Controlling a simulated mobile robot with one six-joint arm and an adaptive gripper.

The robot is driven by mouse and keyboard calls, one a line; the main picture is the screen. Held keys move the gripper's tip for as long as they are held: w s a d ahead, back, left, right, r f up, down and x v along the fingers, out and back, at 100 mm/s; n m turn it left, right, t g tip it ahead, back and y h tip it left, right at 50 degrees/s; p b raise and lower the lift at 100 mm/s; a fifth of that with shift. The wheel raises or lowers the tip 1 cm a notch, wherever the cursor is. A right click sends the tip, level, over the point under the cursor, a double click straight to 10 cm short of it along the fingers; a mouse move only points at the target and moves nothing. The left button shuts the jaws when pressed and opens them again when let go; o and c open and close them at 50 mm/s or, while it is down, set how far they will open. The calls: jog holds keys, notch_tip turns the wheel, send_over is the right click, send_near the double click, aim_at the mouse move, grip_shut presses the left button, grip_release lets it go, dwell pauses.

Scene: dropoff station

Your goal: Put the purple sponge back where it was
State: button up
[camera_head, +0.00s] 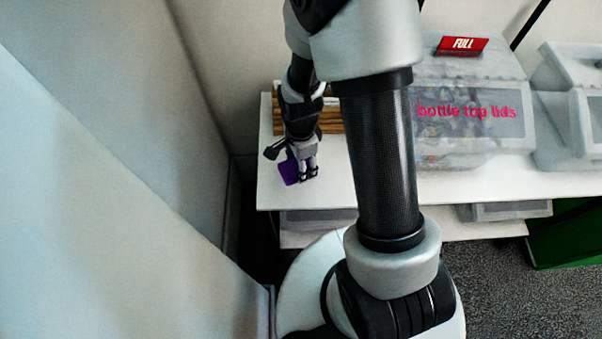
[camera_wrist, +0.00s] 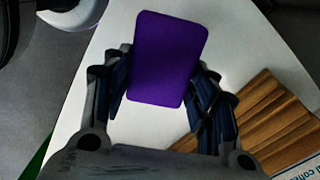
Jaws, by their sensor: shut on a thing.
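The purple sponge (camera_wrist: 166,58) is a flat rectangular block, held between the two fingers of my gripper (camera_wrist: 165,90) in the wrist view. In the head view the sponge (camera_head: 289,171) shows at the left of my gripper (camera_head: 308,172), over the left front part of the white table (camera_head: 340,195). My gripper points down and is shut on the sponge. I cannot tell whether the sponge touches the table top.
A brown slatted wooden thing (camera_head: 328,121) lies behind my gripper, also at the lower right of the wrist view (camera_wrist: 250,118). A clear bin marked "bottle top lids" (camera_head: 470,135) with a red FULL sign (camera_head: 461,44) stands to the right. A wall is at left.

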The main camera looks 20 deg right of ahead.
jog(key=shift+f+b, duration=0.75)
jog(key=shift+f, duration=1.65)
jog(key=shift+f, duration=0.1)
jog(key=o, duration=1.1)
